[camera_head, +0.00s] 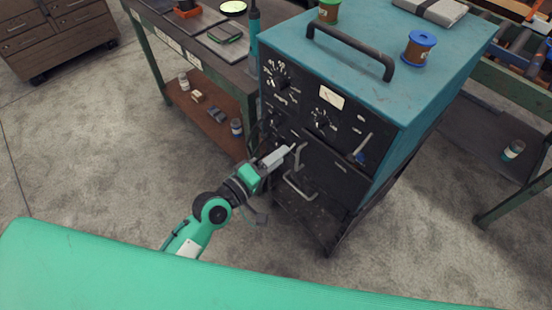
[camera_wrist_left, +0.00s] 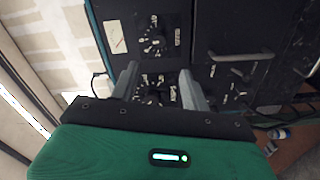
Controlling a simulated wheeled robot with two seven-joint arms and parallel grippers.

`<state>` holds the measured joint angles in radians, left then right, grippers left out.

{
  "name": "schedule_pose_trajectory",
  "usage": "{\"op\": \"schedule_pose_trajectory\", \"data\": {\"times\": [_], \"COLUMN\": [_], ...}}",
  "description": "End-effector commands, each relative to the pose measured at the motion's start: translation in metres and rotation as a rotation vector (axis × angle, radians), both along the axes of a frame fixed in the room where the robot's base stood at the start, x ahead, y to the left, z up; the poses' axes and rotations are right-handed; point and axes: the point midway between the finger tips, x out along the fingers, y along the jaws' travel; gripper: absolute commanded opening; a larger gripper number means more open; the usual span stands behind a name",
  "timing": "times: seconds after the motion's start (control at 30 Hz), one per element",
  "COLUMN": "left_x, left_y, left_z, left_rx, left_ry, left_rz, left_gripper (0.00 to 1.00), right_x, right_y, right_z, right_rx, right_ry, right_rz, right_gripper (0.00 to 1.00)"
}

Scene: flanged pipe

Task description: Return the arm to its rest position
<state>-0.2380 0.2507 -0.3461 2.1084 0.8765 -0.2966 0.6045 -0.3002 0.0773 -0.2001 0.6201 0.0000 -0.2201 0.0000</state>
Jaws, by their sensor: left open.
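My left gripper (camera_head: 284,154) reaches out from the green arm (camera_head: 213,208) toward the black front panel of a teal cabinet (camera_head: 450,40). It also shows in the left wrist view (camera_wrist_left: 160,82), with its two grey fingers apart and nothing between them. Behind the fingers is the dark panel with a dial (camera_wrist_left: 155,42) and a second dial partly between the fingertips. I cannot tell from the head view whether a finger touches the panel. My right gripper is not in view.
A workbench (camera_head: 200,45) with a lower shelf stands to the left, and a green-framed bench (camera_head: 515,90) to the right. Grey floor (camera_head: 110,190) is open at left.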

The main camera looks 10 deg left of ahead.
Motion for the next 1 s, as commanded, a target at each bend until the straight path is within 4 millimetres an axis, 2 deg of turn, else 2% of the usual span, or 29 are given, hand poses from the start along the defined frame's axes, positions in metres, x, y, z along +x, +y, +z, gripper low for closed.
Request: {"op": "schedule_pose_trajectory", "data": {"times": [0.4,0.47,0.53,0.57,0.67,0.7,0.77,0.8,0.87,0.9,0.97,1.0], "left_x": [0.0,0.002,0.005,0.007,0.013,0.014,0.011,0.008,-0.001,-0.01,-0.025,-0.037], "left_y": [0.0,0.001,0.004,0.006,0.017,0.023,0.034,0.042,0.053,0.061,0.073,0.081], "left_z": [-0.001,-0.006,-0.024,-0.036,-0.093,-0.122,-0.168,-0.198,-0.242,-0.271,-0.313,-0.34], "left_rx": [0.001,0.012,0.046,0.069,0.182,0.242,0.336,0.399,0.494,0.556,0.648,0.71], "left_ry": [0.001,0.006,0.02,0.03,0.08,0.104,0.144,0.171,0.211,0.239,0.281,0.31], "left_rz": [0.0,0.004,0.017,0.025,0.055,0.067,0.079,0.083,0.083,0.078,0.065,0.051], "left_gripper": [0.46,0.46,0.46,0.46,0.46,0.46,0.46,0.46,0.46,0.46,0.46,0.46], "right_x": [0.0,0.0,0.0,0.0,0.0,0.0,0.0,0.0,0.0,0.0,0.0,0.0], "right_y": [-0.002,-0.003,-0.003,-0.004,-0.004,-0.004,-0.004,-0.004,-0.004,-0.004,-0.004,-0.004], "right_z": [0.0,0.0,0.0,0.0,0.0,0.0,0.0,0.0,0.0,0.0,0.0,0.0], "right_rx": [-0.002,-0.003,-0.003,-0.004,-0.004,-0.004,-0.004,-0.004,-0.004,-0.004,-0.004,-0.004], "right_ry": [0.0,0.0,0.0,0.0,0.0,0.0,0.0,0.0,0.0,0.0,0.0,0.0], "right_rz": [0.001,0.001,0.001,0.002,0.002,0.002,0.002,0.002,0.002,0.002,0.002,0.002], "right_gripper": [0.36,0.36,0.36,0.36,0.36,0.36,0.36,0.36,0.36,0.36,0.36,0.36]}}
